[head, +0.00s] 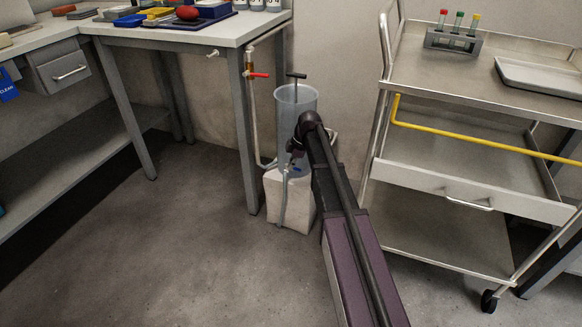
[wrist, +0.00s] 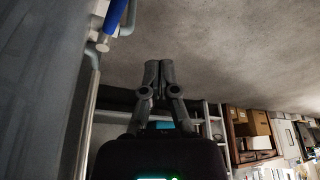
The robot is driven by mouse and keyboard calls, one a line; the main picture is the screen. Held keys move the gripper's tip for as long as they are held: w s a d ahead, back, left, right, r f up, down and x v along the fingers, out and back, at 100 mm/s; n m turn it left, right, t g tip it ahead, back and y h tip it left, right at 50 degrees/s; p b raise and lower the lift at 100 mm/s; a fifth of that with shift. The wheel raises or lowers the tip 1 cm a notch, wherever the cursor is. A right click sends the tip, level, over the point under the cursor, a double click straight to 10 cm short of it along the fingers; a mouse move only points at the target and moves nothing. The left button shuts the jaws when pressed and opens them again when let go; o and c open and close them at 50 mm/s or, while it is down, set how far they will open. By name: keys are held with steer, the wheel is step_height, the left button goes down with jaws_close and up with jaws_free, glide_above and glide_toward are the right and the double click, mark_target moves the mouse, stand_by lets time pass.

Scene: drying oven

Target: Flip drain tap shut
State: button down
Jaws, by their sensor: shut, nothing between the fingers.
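A translucent bluish cylinder (head: 290,100) stands on a white block (head: 273,200) on the floor. Low on its front is the drain tap, with a small blue lever (head: 297,169) and a pale hose (head: 283,205) hanging down. In the wrist view the blue lever (wrist: 115,16) is at the top left, joined to a grey metal tap body (wrist: 103,42). I cannot tell the tap's position. My gripper (wrist: 158,66) is shut and empty, apart from the lever and to its right in the wrist view. In the head view my arm hides part of the cylinder.
A red-handled valve (head: 258,75) sits on a pipe by the bench leg (head: 243,130). A metal trolley (head: 460,200) with a yellow rail stands close on the right. The floor (head: 180,250) at front left is clear.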

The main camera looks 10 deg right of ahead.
step_height(320, 180, up, 6)
steer(key=w+d+p, duration=0.1)
steer(key=p, duration=0.4)
steer(key=shift+w+d, duration=0.15)
steer(key=shift+w, duration=0.2)
steer(key=s+a+r+m+h+p, duration=0.1)
steer(key=s+r+m+h+p, duration=0.15)
steer(key=s+m, duration=0.9)
steer(key=s+a+r+m+h+p, duration=0.15)
steer(key=s+r+m+p, duration=0.35)
steer(key=s, duration=1.2)
step_height(320, 180, up, 35)
steer(key=p, duration=3.6)
steer(key=shift+m, duration=0.45)
steer(key=shift+w, duration=0.1)
